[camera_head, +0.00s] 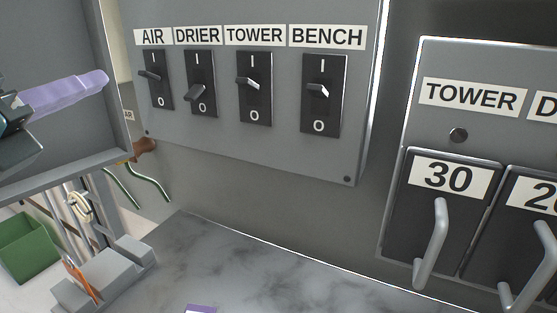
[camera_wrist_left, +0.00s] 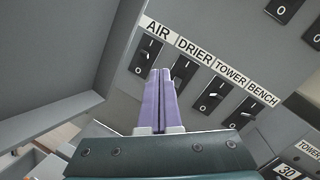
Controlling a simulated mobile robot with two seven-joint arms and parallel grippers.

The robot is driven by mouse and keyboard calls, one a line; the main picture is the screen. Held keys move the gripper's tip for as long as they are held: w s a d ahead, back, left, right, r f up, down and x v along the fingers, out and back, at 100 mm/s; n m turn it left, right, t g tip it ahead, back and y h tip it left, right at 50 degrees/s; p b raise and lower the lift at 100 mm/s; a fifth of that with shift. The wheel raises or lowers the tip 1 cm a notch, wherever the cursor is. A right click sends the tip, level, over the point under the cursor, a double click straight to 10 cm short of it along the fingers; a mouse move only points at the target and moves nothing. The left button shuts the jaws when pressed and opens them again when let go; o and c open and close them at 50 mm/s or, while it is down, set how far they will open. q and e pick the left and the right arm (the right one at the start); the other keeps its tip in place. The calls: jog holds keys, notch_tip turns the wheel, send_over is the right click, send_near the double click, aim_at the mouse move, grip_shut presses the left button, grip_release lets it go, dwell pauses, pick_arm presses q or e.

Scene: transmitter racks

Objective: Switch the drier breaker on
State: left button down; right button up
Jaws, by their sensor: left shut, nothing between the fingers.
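The drier breaker (camera_head: 200,83) is a black switch under the DRIER label on the grey panel, second from the left. Its lever tilts down towards the O. My left gripper (camera_head: 105,78) has purple fingers, shut and empty, left of the AIR switch and apart from the breakers in the head view. In the left wrist view the closed fingers (camera_wrist_left: 160,72) point at the panel, and the drier breaker (camera_wrist_left: 184,76) is just right of the tips, partly hidden.
The AIR (camera_head: 155,80), TOWER (camera_head: 254,88) and BENCH (camera_head: 322,94) switches flank the drier breaker, levers raised. A grey cabinet edge (camera_head: 118,120) stands at left. Handled modules (camera_head: 440,215) are at right.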

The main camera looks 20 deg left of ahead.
aim_at(194, 93)
pick_arm(q)
jog(key=d+f+m+t+h+b, duration=0.1)
jog(key=d+f+m+h+b, duration=0.2)
jog(key=f+m+h+b, duration=0.2)
notch_tip(194, 93, down, 2)
jog(key=m+b, duration=0.2)
jog(key=m, duration=0.2)
jog(key=shift+w+f+m+b, duration=0.25)
jog(key=shift+w+m+b, duration=0.05)
jog(key=shift+w, duration=0.05)
pick_arm(e)
notch_tip(194, 93, down, 10)
jog(key=shift+f, duration=0.2)
pick_arm(q)
jog(key=shift+w, duration=0.1)
jog(key=shift+w+d+r+p, duration=0.15)
jog(key=shift+w+r+p, duration=0.15)
jog(key=shift+w, duration=1.3)
jog(key=shift+w+d+r+p, duration=0.2)
jog(key=shift+w+p, duration=0.25)
jog(key=shift+w, duration=1.2)
jog(key=shift+w+d+r+p, duration=0.1)
jog(key=shift+w+r+p, duration=0.2)
jog(key=shift+w, duration=1.3)
pick_arm(e)
jog(key=shift+r, duration=1.1)
